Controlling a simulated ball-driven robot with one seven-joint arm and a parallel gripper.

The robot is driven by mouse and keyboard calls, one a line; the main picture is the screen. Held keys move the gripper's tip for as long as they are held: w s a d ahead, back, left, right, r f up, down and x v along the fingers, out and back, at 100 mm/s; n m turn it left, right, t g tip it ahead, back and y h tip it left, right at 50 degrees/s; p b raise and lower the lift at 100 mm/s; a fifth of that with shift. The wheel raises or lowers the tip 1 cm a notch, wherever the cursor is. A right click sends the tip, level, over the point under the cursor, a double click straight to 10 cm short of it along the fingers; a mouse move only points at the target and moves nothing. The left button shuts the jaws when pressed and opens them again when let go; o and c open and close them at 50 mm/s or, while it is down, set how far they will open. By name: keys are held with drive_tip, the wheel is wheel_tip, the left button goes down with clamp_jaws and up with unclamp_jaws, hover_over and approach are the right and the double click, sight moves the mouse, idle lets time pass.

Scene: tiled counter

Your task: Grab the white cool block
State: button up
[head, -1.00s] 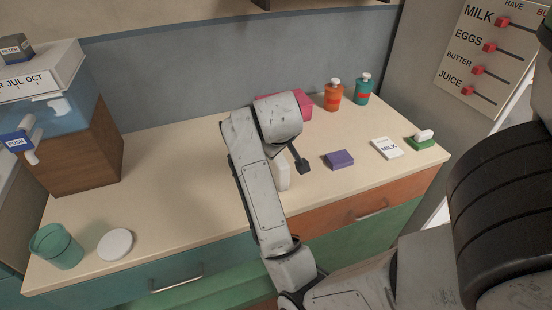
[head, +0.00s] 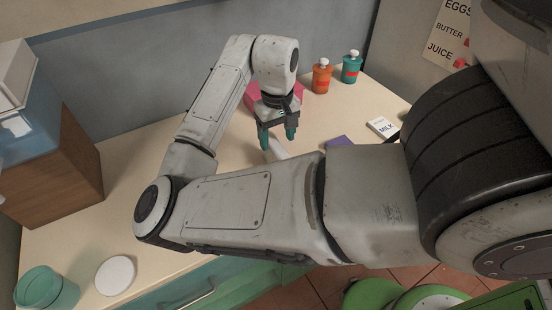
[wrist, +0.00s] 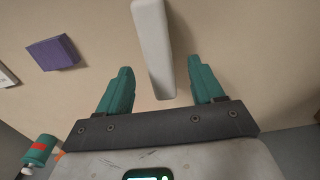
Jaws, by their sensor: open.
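The white cool block (wrist: 152,40) is a long, pale, rounded bar on the counter. In the wrist view it runs from the top edge down to between the fingers, with a gap on each side. In the head view only part of the block (head: 277,150) shows, just below the fingers; my own arm hides some of it. My gripper (head: 277,138) points down over the block with its teal fingers apart and empty. The gripper also shows in the wrist view (wrist: 160,82). I cannot tell how far above the block the fingertips are.
A purple block (head: 340,142) and a white milk card (head: 382,127) lie to the right. An orange bottle (head: 321,78), a teal bottle (head: 351,68) and a pink object (head: 252,97) stand behind. A teal cup (head: 38,288) and a white disc (head: 115,275) are at the left.

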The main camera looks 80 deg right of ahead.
sight(278, 147)
drive_tip(key=shift+s+f, duration=0.1)
drive_tip(key=shift+f, duration=3.5)
clamp_jaws()
